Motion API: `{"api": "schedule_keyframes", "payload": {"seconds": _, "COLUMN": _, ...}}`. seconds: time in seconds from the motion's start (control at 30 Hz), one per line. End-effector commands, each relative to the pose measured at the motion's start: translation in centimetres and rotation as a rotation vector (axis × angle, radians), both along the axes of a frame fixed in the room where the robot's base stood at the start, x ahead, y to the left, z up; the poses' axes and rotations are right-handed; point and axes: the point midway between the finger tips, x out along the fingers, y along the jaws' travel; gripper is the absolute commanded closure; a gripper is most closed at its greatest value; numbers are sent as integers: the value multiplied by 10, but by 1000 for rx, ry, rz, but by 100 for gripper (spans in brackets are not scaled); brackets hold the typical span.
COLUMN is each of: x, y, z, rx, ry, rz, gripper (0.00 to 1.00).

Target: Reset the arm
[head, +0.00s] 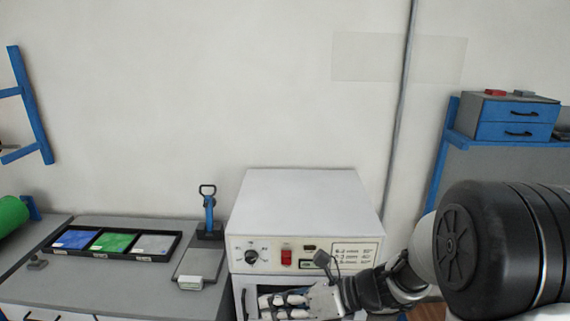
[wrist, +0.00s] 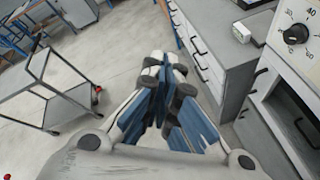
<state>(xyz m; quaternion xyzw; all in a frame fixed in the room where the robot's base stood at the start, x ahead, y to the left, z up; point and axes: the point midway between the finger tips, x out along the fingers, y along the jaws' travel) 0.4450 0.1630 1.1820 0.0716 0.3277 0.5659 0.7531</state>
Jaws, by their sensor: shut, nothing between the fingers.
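My gripper (head: 285,304) is in front of the lower part of a white machine (head: 300,195) with a dial and a red switch. It also shows in the wrist view (wrist: 165,75), where its fingers are together with nothing between them. My arm reaches in from the right in the head view. In the wrist view the machine's dial (wrist: 297,34) is at the upper right. The gripper hides part of the machine's lower front in the head view.
A grey worktop (head: 120,285) left of the machine bears a black tray (head: 176,248) with blue, green and grey compartments, and a blue-handled tool (head: 209,215). A grey trolley (wrist: 30,88) stands on open floor at left in the wrist view. A blue drawer box (head: 515,120) sits on a right shelf.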

Motion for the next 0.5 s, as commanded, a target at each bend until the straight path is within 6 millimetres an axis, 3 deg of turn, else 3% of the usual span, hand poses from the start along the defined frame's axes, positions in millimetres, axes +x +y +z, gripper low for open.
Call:
{"api": "schedule_keyframes", "payload": {"seconds": 0.1, "x": -51, "y": -2, "z": 18, "rx": -185, "ry": -273, "rz": 252, "gripper": 100}}
{"api": "schedule_keyframes", "payload": {"seconds": 0.27, "x": -110, "y": -23, "z": 26, "rx": -430, "ry": -619, "rz": 601, "gripper": 100}}
{"api": "schedule_keyframes", "payload": {"seconds": 0.5, "x": -172, "y": -82, "z": 27, "rx": -804, "ry": -1079, "rz": 1165, "gripper": 100}}
